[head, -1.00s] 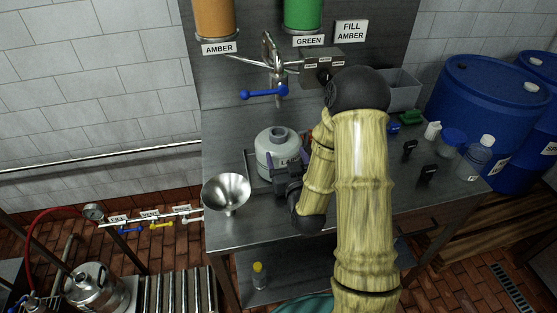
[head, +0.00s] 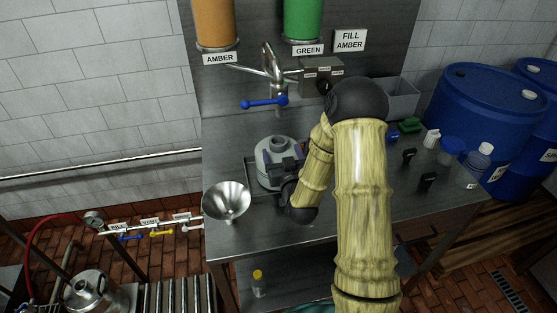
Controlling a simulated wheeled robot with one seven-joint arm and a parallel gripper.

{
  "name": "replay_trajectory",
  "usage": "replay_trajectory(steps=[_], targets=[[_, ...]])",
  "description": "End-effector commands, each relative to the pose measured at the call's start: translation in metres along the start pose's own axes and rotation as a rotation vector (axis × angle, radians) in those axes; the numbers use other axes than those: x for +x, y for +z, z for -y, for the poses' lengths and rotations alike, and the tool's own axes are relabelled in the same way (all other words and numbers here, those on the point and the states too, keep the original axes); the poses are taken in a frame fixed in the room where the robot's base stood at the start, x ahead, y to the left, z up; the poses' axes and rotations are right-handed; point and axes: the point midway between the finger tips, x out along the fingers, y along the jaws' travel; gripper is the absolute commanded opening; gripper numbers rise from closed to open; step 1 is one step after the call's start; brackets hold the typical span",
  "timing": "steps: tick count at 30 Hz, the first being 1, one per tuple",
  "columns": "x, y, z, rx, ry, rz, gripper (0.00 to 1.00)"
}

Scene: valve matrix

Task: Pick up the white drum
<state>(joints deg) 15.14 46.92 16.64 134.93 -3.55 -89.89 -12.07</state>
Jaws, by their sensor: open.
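The white drum (head: 266,176), a squat pale container with a short neck on top, stands upright on the steel workbench. My gripper (head: 281,155) is at its front right side. The jaws are open, with dark fingers reaching around the upper part of the drum near its neck. Whether the fingers touch it I cannot tell. The gripper body and wrist hide the drum's right side and most of its label.
A steel funnel (head: 227,201) stands close to the drum's left. A tap with a blue lever (head: 264,102) hangs above and behind it. Small bottles, caps and black items lie at the bench's right. Blue barrels (head: 490,100) stand beyond. The bench front is clear.

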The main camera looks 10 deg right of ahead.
Motion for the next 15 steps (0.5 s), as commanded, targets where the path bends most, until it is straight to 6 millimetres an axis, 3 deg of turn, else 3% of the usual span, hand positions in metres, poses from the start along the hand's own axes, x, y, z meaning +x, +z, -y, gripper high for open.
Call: replay_trajectory(steps=[6,15], targets=[[0.027,-0.003,0.0,0.0,0.0,-0.001,0.78],[0.029,-0.001,0.0,-0.001,0.0,0.001,0.78]])
